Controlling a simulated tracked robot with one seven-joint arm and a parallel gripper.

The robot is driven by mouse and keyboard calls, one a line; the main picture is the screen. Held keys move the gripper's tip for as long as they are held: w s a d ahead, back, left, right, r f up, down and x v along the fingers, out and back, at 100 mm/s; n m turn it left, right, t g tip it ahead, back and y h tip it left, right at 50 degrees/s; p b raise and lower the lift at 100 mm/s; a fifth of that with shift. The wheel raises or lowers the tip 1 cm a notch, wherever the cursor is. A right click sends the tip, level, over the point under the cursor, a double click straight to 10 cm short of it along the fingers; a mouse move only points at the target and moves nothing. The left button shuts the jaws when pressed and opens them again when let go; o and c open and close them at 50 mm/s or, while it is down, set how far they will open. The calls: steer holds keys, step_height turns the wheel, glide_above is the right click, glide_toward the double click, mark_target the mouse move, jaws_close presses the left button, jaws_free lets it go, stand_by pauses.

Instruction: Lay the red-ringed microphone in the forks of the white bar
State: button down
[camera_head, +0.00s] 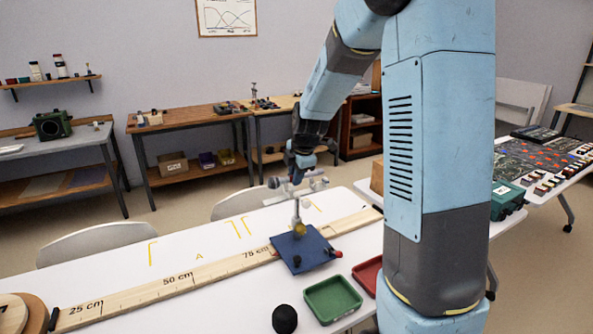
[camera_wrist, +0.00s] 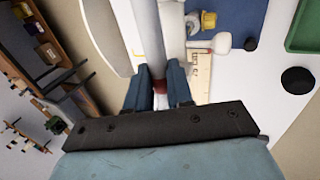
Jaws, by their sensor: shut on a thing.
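My gripper (camera_head: 297,168) is shut on the red-ringed microphone, whose grey body (camera_wrist: 172,35) runs away from the fingers in the wrist view. Its red ring (camera_wrist: 160,86) shows between the two blue fingers (camera_wrist: 160,92). In the head view the microphone's round grey head (camera_head: 273,183) sticks out left of my gripper. The white bar (camera_head: 283,199) is on an upright post with a yellow knob (camera_head: 299,229), standing on a blue base plate (camera_head: 291,246). The gripper and microphone look close above the bar. The forks are small and partly covered; I cannot tell whether the microphone touches them.
A long wooden ruler (camera_head: 170,281) crosses the white table (camera_head: 125,262) under the base. White chairs (camera_head: 97,240) stand behind the table.

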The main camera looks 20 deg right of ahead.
steer(key=shift+f, duration=1.45)
steer(key=shift+d, duration=0.1)
steer(key=shift+f, duration=0.2)
stand_by(0.5)
steer(key=c, duration=0.9)
jaws_free()
steer(key=shift+r, duration=0.1)
